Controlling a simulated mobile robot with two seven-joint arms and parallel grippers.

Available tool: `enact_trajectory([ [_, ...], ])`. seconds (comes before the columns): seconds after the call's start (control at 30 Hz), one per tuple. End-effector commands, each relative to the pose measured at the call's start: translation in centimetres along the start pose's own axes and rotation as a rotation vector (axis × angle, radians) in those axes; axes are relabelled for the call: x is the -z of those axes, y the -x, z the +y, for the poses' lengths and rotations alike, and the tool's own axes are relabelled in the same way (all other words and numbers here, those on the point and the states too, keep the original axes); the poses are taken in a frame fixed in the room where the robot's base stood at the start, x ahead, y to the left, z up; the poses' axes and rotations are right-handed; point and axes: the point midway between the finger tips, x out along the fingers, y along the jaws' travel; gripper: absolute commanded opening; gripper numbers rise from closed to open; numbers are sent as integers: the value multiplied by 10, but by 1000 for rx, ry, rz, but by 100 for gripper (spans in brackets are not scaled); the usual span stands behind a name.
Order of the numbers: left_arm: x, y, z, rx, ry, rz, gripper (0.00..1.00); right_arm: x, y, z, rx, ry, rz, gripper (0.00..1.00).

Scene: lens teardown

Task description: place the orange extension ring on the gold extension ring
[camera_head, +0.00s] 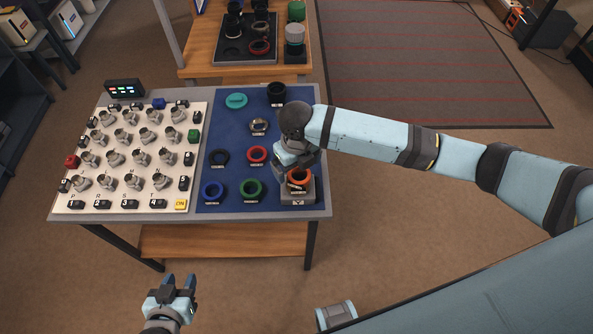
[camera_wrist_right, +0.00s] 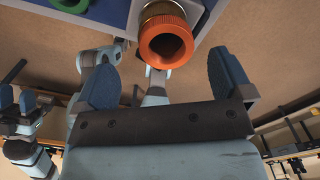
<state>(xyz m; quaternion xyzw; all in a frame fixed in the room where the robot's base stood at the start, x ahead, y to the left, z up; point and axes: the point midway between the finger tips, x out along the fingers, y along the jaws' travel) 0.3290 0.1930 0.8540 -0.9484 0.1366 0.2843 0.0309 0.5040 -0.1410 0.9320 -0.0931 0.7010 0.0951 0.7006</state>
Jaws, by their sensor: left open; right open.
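The orange extension ring (camera_head: 299,177) sits at the grey block (camera_head: 298,197) on the front right of the blue mat. In the right wrist view the orange ring (camera_wrist_right: 166,42) is against a gold ring (camera_wrist_right: 168,8), partly hidden behind it, and looks lined up with it. My right gripper (camera_head: 297,165) is open beside the orange ring; in its wrist view the fingers (camera_wrist_right: 160,68) are spread, with the ring just beyond the tips and nothing held. My left gripper (camera_head: 180,283) is open and empty, in front of the table.
On the blue mat (camera_head: 237,138) stand a green ring (camera_head: 251,189), blue ring (camera_head: 213,191), red ring (camera_head: 257,154), dark ring (camera_head: 220,157), teal piece (camera_head: 237,100) and metallic ring (camera_head: 259,125). A white board (camera_head: 133,188) with several grey parts lies left.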

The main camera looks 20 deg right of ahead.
Motion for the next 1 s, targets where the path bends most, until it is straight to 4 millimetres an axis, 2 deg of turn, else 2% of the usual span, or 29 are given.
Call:
enact_trajectory([
  [0.03,-2,-1,0,0,0,0,43,-1,12,0,1,2,-6,98],
  [0.2,-5,-3,0,0,0,-1,43,-1,48,0,0,2,-5,98],
  [0.4,-8,-4,0,0,0,-4,43,-1,76,0,1,0,-2,98],
  [0.6,-8,-5,0,0,0,-4,43,0,84,0,0,-1,0,98],
  [1.0,-8,-4,0,0,0,-3,43,0,84,0,0,0,0,98],
])
